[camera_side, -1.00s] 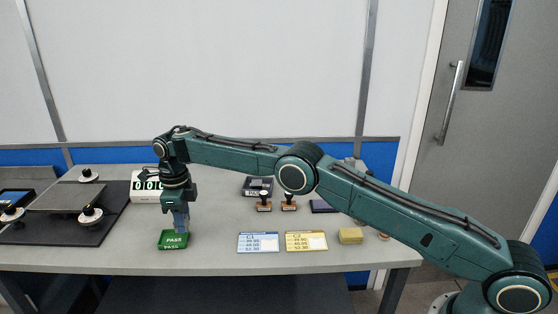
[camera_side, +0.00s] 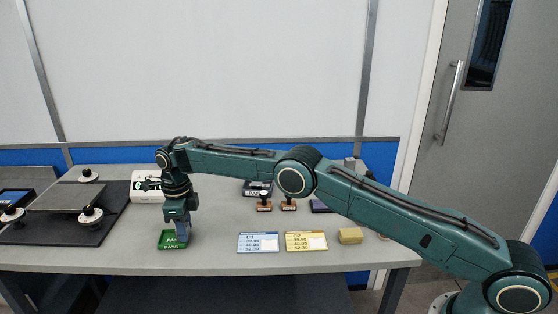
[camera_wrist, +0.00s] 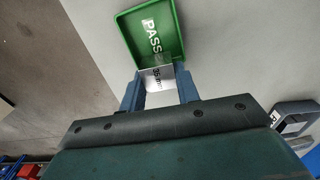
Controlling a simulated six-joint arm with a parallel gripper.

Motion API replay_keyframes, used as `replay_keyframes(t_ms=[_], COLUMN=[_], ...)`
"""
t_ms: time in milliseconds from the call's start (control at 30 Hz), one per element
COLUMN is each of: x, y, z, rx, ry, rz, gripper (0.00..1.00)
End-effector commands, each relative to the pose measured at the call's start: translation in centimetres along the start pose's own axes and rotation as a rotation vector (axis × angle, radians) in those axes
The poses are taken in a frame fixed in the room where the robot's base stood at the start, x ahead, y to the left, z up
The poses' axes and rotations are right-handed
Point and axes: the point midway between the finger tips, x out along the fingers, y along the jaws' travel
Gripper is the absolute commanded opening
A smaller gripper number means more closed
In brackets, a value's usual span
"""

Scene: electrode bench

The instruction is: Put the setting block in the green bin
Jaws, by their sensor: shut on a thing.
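The green bin (camera_side: 170,241), marked PASS, sits near the front left edge of the bench. It also shows at the top of the wrist view (camera_wrist: 176,20). My gripper (camera_side: 181,238) points down at the bin. In the wrist view my gripper (camera_wrist: 160,92) is shut on the setting block (camera_wrist: 156,79), a pale metal block with "35 mm" on its face. The block's far end overlaps the bin's near edge in that view. I cannot tell whether it touches the bin floor. In the side view the block is hidden by the fingers and bin.
A blue card (camera_side: 258,242) and a yellow card (camera_side: 306,241) lie right of the bin, with a yellow block (camera_side: 350,235) beyond. Two stamps (camera_side: 289,205) stand behind. A white display box (camera_side: 146,188) is behind my gripper. A black plate with knobs (camera_side: 62,232) lies left.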

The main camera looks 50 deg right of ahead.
Motion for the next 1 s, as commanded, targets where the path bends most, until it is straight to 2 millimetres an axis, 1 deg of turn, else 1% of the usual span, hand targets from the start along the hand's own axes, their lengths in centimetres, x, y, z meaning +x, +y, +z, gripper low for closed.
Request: replay_keyframes(t_ms=[33,67,100,133,400,567,767,1000], x=[0.0,0.0,0.0,0.0,0.0,-0.4,-2.2,-5.4], y=[0.0,0.0,0.0,0.0,0.0,0.0,0.0,0.0], z=[0.0,0.0,0.0,0.0,0.0,0.0,0.1,0.1], rx=[0.000,0.000,0.000,0.000,0.000,0.000,0.000,0.000], ry=[0.000,0.000,0.000,0.000,0.000,0.000,-0.002,-0.003], rz=[0.000,0.000,0.000,0.000,0.000,0.000,-0.001,-0.002], gripper=[0.38,0.43,0.51,0.53,0.53,0.53,0.53,0.53])
